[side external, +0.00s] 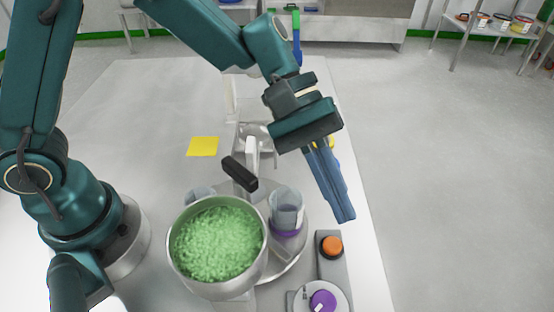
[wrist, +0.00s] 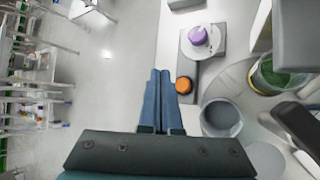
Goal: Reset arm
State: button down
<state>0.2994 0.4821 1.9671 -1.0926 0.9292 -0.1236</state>
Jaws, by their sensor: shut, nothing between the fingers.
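My gripper (side external: 345,217) has long blue fingers pressed together with nothing between them. In the side external view it hangs tilted downward above the right edge of the table, right of the clear cup and beyond the orange button. In the wrist view the closed fingers (wrist: 161,72) point toward the side of the orange button (wrist: 183,85), apart from it as far as I can tell. My teal arm reaches over the table from the left.
A steel bowl of green granules (side external: 217,245) stands near the table's front, with a black handle (side external: 239,173) behind it. A clear cup (side external: 286,209) stands beside it. A control box with an orange button (side external: 331,246) and purple knob (side external: 322,300) lies right. A yellow square (side external: 202,146) lies farther back.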

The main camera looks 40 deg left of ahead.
jog(key=shift+r, duration=0.1)
jog(key=s+a+r+m+t+y, duration=0.15)
jog(key=a+r+t, duration=0.25)
jog(key=a+r, duration=0.4)
jog(key=s+a+f+m+t+y, duration=0.3)
jog(key=s+a+m+y, duration=0.2)
jog(key=a, duration=0.8)
jog(key=s+y, duration=0.2)
jog(key=s, duration=0.1)
jog(key=shift+a+m, duration=0.3)
jog(key=shift+m, duration=0.05)
